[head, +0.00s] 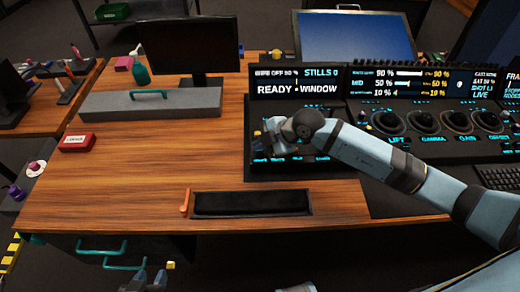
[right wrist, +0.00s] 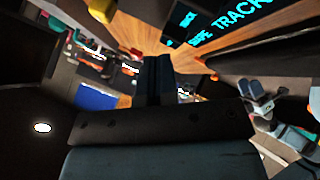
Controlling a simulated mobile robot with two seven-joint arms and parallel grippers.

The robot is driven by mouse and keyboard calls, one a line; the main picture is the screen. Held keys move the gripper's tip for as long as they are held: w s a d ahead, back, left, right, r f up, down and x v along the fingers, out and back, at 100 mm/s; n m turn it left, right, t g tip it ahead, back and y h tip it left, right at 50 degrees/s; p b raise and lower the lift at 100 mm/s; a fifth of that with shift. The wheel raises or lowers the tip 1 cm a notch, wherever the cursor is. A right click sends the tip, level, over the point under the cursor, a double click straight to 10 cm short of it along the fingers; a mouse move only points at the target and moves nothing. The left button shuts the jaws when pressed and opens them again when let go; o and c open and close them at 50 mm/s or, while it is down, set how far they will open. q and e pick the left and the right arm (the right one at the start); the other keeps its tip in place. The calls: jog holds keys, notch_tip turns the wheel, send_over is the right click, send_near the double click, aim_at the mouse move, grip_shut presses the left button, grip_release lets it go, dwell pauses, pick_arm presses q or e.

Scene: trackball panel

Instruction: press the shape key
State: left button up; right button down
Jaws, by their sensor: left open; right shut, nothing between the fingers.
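The black control panel (head: 250,172) lies on the wooden desk, with a row of small cyan key labels along its front left part. The labels are too small to read in the head view, so I cannot tell which is the shape key. My right gripper (head: 270,130) is over the panel's left section and hides part of it. In the right wrist view its dark fingers (right wrist: 158,62) are together and empty; contact with a key cannot be told. Large cyan lettering including "TRACK" (right wrist: 243,14) shows there. My left gripper (head: 146,280) is open at the bottom edge, away from the panel.
The screen above the panel (head: 295,88) reads "READY" and "WINDOW". A black tray (head: 250,203) is set in the desk front. A grey case (head: 150,102) and red box (head: 77,142) sit left.

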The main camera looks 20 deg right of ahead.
aim_at(261, 153)
jog(key=shift+f, duration=0.55)
dwell(0.6)
jog(key=shift+r, duration=0.1)
jog(key=shift+r+p, duration=0.85)
jog(key=shift+p, duration=0.35)
notch_tip(261, 153, up, 5)
jog(key=p, duration=0.5)
jog(key=shift+r+p, duration=0.1)
jog(key=shift+p, duration=0.25)
